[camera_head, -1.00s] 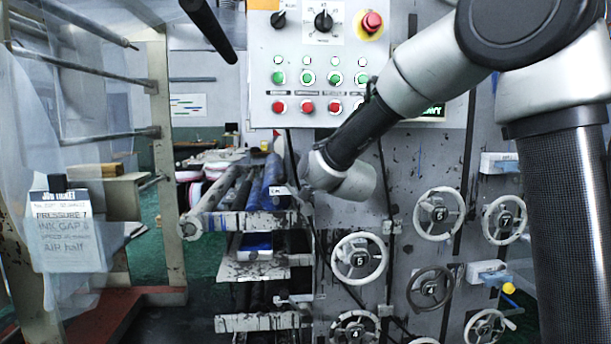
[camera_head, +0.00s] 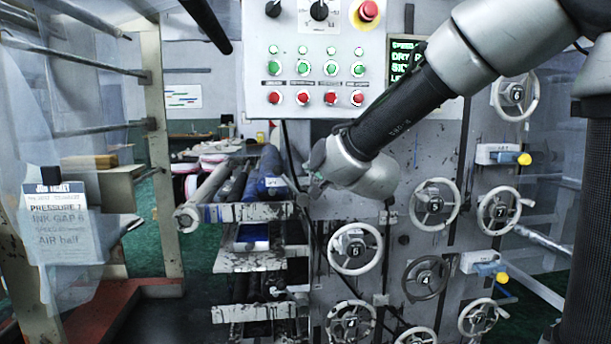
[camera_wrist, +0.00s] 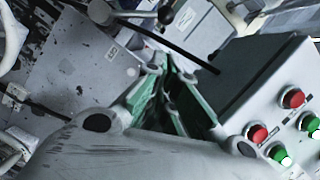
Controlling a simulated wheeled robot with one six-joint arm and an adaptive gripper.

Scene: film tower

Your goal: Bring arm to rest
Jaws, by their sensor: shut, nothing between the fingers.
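My arm reaches in from the upper right of the head view, its grey wrist (camera_head: 362,168) in front of the machine's panel, below the push buttons. My gripper is hidden behind the wrist in the head view. In the wrist view my gripper (camera_wrist: 168,78) is shut, its green-edged fingers close together with nothing held. A control box (camera_head: 322,60) with green and red buttons stands above the wrist in the head view. It also shows at the right of the wrist view (camera_wrist: 240,92), beside the fingers. I cannot tell how far apart they are.
Several numbered handwheels (camera_head: 355,248) stick out of the panel below and right of my wrist. Yellow-ended knobs (camera_head: 524,158) stand at the right. Rollers (camera_head: 205,195) jut out at left centre. A job ticket (camera_head: 62,222) hangs at the far left. Green floor (camera_head: 200,258) shows between.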

